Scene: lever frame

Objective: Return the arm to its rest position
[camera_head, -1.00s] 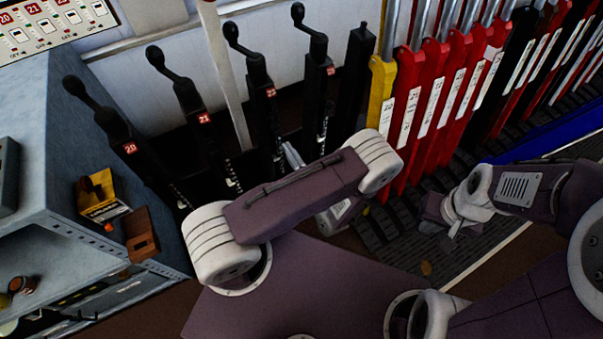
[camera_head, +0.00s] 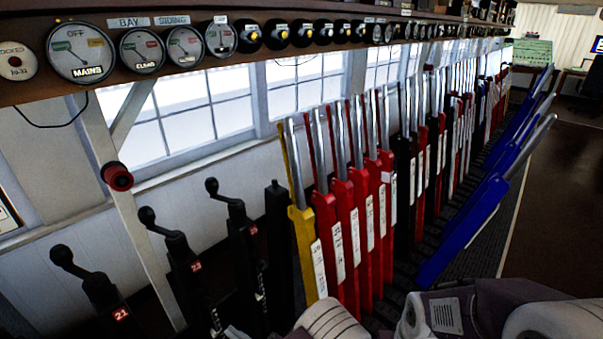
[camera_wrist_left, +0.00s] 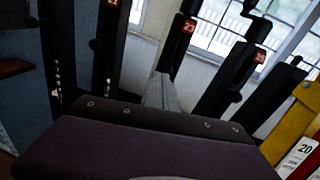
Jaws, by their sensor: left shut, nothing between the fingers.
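My left arm (camera_head: 335,323) shows only as a white, ribbed joint at the bottom edge of the head view. My left gripper (camera_wrist_left: 162,92) shows in the left wrist view as narrow grey fingers, shut and empty, beyond the dark wrist housing. It points toward a gap between black levers, one of which (camera_wrist_left: 232,78) stands to its right; I cannot tell how far apart they are. Parts of my right arm (camera_head: 440,314) show at the bottom right of the head view. Its gripper is out of sight.
Black crank-handled levers (camera_head: 185,265) stand at the left. A yellow lever (camera_head: 307,250), red levers (camera_head: 350,235) and blue levers (camera_head: 465,225) run to the right. Gauges (camera_head: 80,47) line the shelf above the windows. Brown floor (camera_head: 555,210) is clear at the right.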

